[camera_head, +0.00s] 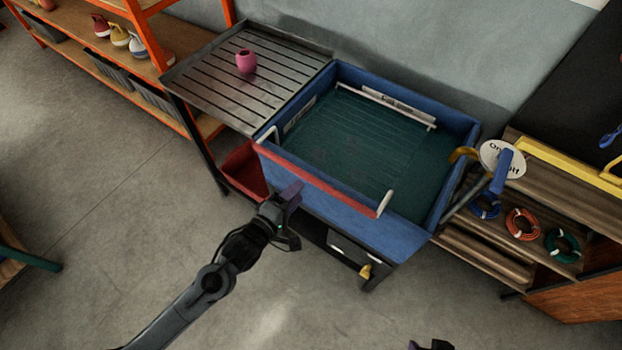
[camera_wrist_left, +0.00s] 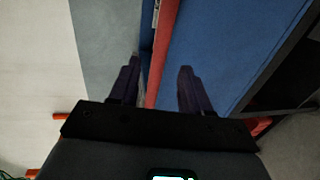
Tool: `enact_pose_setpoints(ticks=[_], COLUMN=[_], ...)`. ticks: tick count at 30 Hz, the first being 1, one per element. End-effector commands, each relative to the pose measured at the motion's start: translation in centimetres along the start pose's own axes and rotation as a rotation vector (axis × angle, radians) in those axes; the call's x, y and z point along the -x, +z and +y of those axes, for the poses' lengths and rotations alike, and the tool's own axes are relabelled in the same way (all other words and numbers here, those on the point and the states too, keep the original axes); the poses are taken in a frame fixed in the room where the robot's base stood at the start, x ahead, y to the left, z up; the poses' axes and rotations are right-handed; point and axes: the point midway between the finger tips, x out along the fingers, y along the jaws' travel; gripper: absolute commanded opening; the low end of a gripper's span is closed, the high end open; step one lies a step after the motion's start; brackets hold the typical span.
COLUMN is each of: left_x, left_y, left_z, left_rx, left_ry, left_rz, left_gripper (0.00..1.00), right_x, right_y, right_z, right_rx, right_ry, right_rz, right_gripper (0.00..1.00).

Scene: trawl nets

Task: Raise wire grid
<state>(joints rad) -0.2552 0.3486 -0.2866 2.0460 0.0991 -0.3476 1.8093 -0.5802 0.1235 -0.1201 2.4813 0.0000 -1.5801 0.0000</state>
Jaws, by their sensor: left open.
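The wire grid (camera_head: 365,140) lies low in a blue tub (camera_head: 400,235), in dark green water or against a green bottom. A red bar (camera_head: 318,180) with white end pieces runs along the tub's front rim. My left gripper (camera_head: 290,192) is open at the front of the tub, by the bar. In the left wrist view, the red bar (camera_wrist_left: 165,50) passes between the open fingers (camera_wrist_left: 158,72) as seen; I cannot tell whether they touch it. A dark bit of what may be my right gripper (camera_head: 430,345) shows at the bottom edge.
A slatted metal drainboard (camera_head: 210,85) with a pink cup (camera_head: 246,61) adjoins the tub's left. A round white on/off sign (camera_head: 502,160) stands at its right, by a wooden shelf (camera_head: 560,195) with coloured rings. Open floor (camera_head: 120,220) lies in front.

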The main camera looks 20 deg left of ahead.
Motion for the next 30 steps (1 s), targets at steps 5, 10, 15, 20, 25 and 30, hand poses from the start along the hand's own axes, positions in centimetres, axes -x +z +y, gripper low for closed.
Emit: enact_pose_setpoints(ticks=[5,10,15,20,25,30], left_x=[-3.1,-5.5,-7.0,-7.6,-7.7,-7.7], left_y=[0.0,0.0,0.0,0.1,0.1,0.1], left_z=[-0.1,-0.1,-0.1,0.0,0.0,0.0], left_rx=[0.0,0.0,0.0,0.0,0.001,0.001], left_ry=[0.003,0.001,0.0,0.0,-0.001,0.0], left_rz=[0.0,0.0,0.0,-0.001,0.0,0.0], left_gripper=[0.47,0.47,0.47,0.47,0.47,0.38], right_x=[-0.7,-1.1,-1.4,-1.4,-1.4,-1.5], right_y=[0.2,0.3,0.4,0.4,0.4,0.5], right_z=[0.0,-0.1,-0.1,-0.2,-0.2,-0.2], right_rx=[0.0,-0.001,-0.003,-0.005,-0.006,-0.006], right_ry=[0.0,-0.001,-0.002,-0.004,-0.005,-0.005], right_rz=[0.0,0.0,0.0,0.0,0.0,0.0], right_gripper=[0.48,0.48,0.48,0.48,0.48,0.48])
